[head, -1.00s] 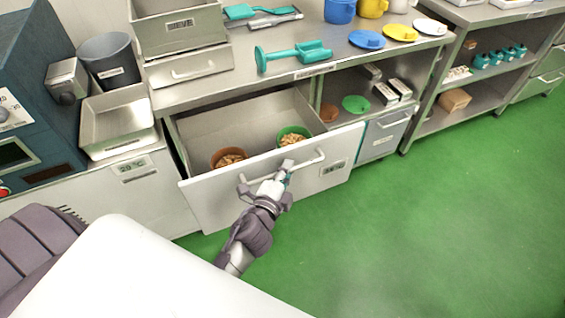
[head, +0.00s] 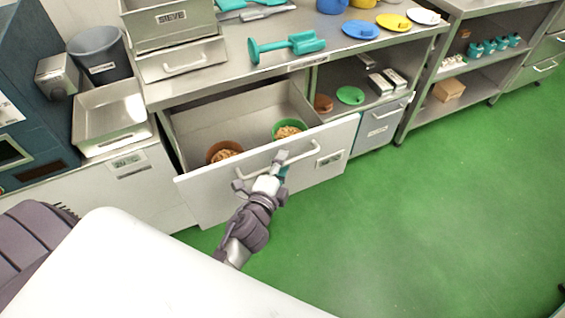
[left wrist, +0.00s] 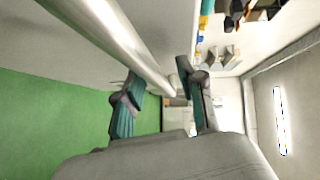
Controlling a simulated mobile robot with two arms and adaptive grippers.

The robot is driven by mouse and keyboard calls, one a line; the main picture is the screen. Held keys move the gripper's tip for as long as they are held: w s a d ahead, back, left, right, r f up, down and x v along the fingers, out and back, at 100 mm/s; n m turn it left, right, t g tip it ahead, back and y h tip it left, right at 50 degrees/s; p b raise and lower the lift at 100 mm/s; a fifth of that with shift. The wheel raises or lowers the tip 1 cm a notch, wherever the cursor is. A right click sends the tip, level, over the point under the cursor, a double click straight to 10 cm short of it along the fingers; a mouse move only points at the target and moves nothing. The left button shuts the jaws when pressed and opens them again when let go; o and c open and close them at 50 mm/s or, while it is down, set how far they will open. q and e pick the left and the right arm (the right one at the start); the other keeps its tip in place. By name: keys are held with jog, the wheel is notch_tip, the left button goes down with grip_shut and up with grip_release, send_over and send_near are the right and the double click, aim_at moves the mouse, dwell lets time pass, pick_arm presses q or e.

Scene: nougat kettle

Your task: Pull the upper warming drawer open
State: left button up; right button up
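The warming drawer (head: 215,203) under the counter stands well open, its white front pulled out over the green floor. A brown bowl (head: 222,148) and a green bowl (head: 287,126), both with nut-like pieces, sit inside it. Its bar handle (head: 303,151) runs across the front. My left gripper (head: 262,174) is at the left part of this handle. In the left wrist view its two fingers (left wrist: 158,84) are spread apart, with the bar (left wrist: 122,38) passing over the left finger and ending between them. I see no firm grip on the bar. My right gripper is not in view.
The counter above holds a sieve box (head: 172,20), a teal tool (head: 287,46) and coloured lids. A metal tray (head: 112,118) stands at the left. A grey bin front (head: 383,124) is right of the drawer. Green floor (head: 440,220) is free at the right.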

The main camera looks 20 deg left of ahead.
pick_arm(q)
jog(key=s+r, duration=0.1)
jog(key=s, duration=0.6)
jog(key=shift+d, duration=0.25)
jog(key=s+d+f+n+g+h+p, duration=0.1)
jog(key=s+f+n+g, duration=0.25)
jog(key=f, duration=0.95)
jog(key=s+d+f+n+g+h+p, duration=0.15)
jog(key=s+f+g, duration=0.3)
jog(key=f, duration=0.85)
jog(key=s+a+f+n+g, duration=0.2)
jog(key=s+f, duration=0.3)
jog(key=s, duration=0.3)
jog(key=s+a+f+n+g+y, duration=0.1)
jog(key=s+a+f+n+g, duration=0.1)
jog(key=s+f, duration=0.4)
jog(key=s+a+f+n+g, duration=0.2)
jog(key=s+f, duration=0.4)
jog(key=s, duration=0.6)
jog(key=shift+f+n+g, duration=0.25)
jog(key=shift+n+g, duration=0.45)
jog(key=shift+n, duration=0.4)
jog(key=shift+s, duration=0.15)
